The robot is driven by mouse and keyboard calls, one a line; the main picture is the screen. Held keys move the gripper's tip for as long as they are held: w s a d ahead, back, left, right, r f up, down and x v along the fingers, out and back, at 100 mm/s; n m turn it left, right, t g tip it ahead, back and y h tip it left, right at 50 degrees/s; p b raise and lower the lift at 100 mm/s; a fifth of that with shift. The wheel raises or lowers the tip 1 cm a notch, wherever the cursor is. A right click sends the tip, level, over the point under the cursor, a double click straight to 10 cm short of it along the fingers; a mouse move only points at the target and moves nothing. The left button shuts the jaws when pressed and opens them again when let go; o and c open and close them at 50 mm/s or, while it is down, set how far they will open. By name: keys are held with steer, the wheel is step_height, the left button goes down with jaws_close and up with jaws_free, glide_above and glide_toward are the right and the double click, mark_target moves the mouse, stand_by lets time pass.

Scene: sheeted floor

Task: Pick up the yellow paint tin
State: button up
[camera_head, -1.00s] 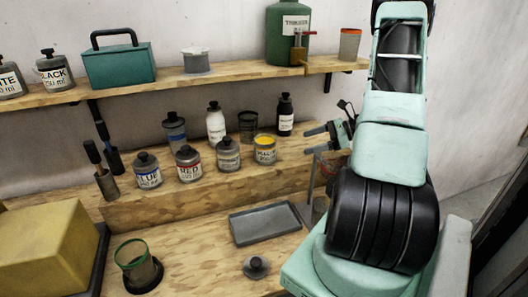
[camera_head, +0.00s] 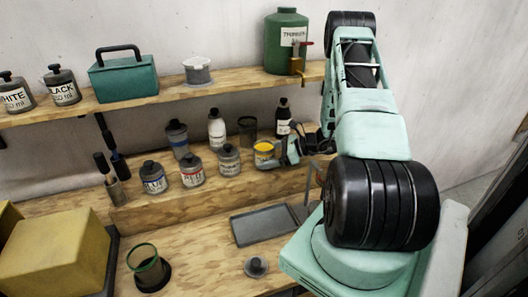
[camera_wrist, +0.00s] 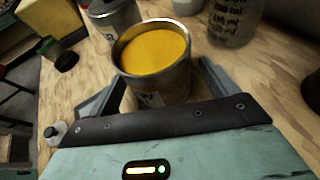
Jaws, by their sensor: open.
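The yellow paint tin (camera_head: 264,147) is a grey, open-topped tin full of yellow paint. It stands upright at the right end of the raised wooden step. My gripper (camera_head: 281,152) is beside it at its right, at about its height. In the wrist view the tin (camera_wrist: 153,55) is close ahead, with an open finger of my gripper (camera_wrist: 160,72) on each side of its lower body. Gaps seem to show between fingers and tin, but contact is hard to judge. The tin's lower front is partly hidden by my gripper.
A grey-lidded tin (camera_head: 229,160) stands just left of the yellow one, with red (camera_head: 191,170) and blue (camera_head: 153,178) tins further left. A dark bottle (camera_head: 283,118) and a mesh cup (camera_head: 247,130) stand behind. The shelf (camera_head: 240,82) runs above. A grey tray (camera_head: 262,225) lies below.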

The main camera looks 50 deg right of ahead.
steer(key=shift+w+a+f, duration=0.25)
steer(key=shift+w+a, duration=0.05)
steer(key=shift+w, duration=0.2)
steer(key=c, duration=1.3)
steer(key=shift+r, duration=0.1)
